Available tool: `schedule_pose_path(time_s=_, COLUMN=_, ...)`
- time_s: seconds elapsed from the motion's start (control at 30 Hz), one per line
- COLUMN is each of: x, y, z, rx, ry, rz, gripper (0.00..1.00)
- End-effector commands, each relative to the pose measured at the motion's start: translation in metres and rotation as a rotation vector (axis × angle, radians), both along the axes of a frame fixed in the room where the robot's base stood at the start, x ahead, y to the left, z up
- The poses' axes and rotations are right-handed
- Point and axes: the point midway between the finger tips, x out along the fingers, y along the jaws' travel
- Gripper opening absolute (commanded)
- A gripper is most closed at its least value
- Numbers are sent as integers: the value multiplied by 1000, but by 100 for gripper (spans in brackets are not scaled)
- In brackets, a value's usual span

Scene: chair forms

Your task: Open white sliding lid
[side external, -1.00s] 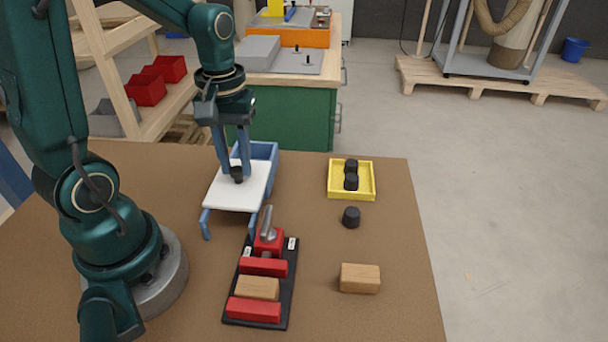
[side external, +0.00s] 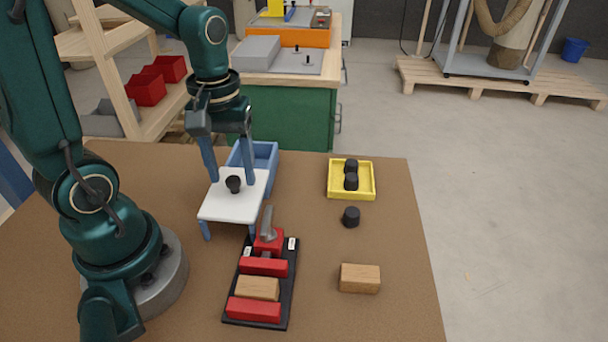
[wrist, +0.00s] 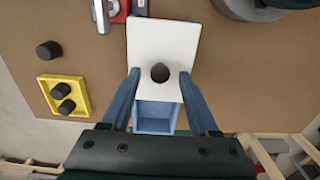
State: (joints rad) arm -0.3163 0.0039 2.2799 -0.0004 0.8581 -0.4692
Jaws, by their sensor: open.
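The white sliding lid (side external: 236,204) with a black knob (side external: 233,184) sits on a blue box (side external: 265,156). The lid is slid toward the front, so the back part of the box is uncovered and looks empty. The lid's front part rests over blue rails that stick out from the box. In the wrist view the lid (wrist: 161,42) and knob (wrist: 160,73) lie ahead of the fingers, with the open blue compartment (wrist: 156,118) nearer. My gripper (side external: 230,180) is open, its fingers apart on either side of the knob and not touching it.
A black and red clamp fixture (side external: 262,285) holding a wooden block stands just in front of the lid. To the right are a yellow tray (side external: 365,192) with black knobs, a loose black knob (side external: 351,217) and a wooden block (side external: 360,278). The table between them is clear.

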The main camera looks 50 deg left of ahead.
Motion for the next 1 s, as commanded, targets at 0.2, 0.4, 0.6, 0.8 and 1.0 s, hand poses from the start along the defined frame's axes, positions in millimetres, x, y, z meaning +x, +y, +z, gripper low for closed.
schedule_pose_path(time_s=0.2, x=1, y=1, z=24, rx=4, ry=-9, rz=0, gripper=61)
schedule_pose_path(time_s=0.4, x=1, y=0, z=44, rx=2, ry=-8, rz=0, gripper=61)
schedule_pose_path(time_s=0.6, x=1, y=0, z=50, rx=1, ry=-4, rz=0, gripper=61)
schedule_pose_path(time_s=0.8, x=0, y=0, z=50, rx=1, ry=-4, rz=-1, gripper=61)
schedule_pose_path(time_s=1.0, x=-2, y=-14, z=64, rx=25, ry=-86, rz=-74, gripper=61)
